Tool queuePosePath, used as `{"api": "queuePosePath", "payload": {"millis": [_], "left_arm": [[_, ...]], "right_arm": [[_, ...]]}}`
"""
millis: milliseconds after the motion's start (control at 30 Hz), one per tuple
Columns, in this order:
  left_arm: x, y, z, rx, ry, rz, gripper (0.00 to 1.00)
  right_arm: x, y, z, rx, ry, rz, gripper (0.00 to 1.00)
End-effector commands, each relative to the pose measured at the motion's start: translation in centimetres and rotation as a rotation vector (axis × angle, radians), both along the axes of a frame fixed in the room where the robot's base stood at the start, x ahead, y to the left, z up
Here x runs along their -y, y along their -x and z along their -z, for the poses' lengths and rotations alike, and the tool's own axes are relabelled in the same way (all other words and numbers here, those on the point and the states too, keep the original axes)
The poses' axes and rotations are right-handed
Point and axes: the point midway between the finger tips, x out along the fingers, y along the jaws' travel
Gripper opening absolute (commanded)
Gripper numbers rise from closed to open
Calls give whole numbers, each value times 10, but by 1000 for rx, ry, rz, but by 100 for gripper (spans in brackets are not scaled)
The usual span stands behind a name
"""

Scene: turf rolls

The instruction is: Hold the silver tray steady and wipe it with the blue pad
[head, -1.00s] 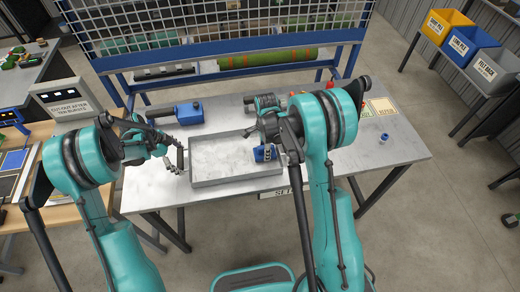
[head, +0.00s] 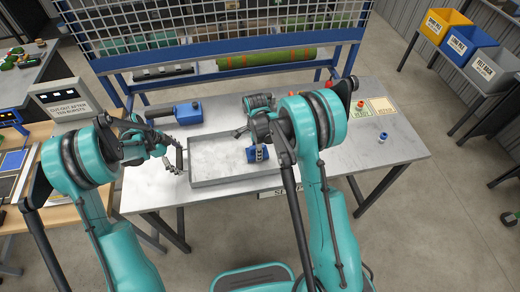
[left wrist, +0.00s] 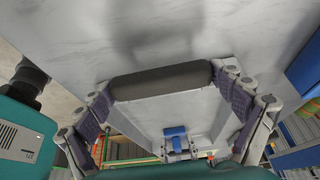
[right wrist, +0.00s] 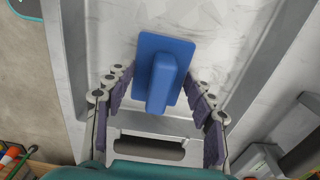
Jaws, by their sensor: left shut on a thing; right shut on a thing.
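The silver tray (head: 236,183) lies on the grey table, with pale cloudy marks over its floor. My left gripper (head: 178,158) is at the tray's left end. In the left wrist view its fingers (left wrist: 165,88) are shut on a dark round bar (left wrist: 160,80) at that end. The blue pad (head: 257,154) is inside the tray's right part, low over or touching the floor; contact cannot be told. My right gripper (right wrist: 160,92) is shut on the pad, whose blue plate and raised grip (right wrist: 163,78) show between its fingers. The pad also shows in the left wrist view (left wrist: 175,131).
A blue tool (head: 188,112) lies behind the tray. A blue-rimmed rack with mesh stands behind the table and holds a green roll (head: 268,59). Cards (head: 383,106) and a small blue-and-white item (head: 383,137) lie at the right. The table's front right is clear.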

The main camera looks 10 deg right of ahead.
Motion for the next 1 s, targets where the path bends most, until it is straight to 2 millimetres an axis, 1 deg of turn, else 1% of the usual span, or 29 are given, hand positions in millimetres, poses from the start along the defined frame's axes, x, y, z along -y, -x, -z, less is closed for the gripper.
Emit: {"api": "queuePosePath", "payload": {"millis": [133, 267, 467, 700, 800, 1000], "left_arm": [[1, 0, 0, 1, 4, 5, 42], [1, 0, 0, 1, 3, 5, 42], [1, 0, 0, 1, 3, 4, 42], [1, 0, 0, 0, 2, 3, 42], [1, 0, 0, 0, 2, 3, 42], [1, 0, 0, 0, 1, 2, 42]], "right_arm": [[0, -15, 0, 4, -1, 0, 28], [0, -22, -1, 4, 0, 0, 28], [8, -23, -2, 3, 1, 2, 28], [30, -23, -2, 3, 1, 3, 28], [36, -23, -2, 3, 1, 1, 28], [37, -23, 1, 3, 2, 1, 28]]}}
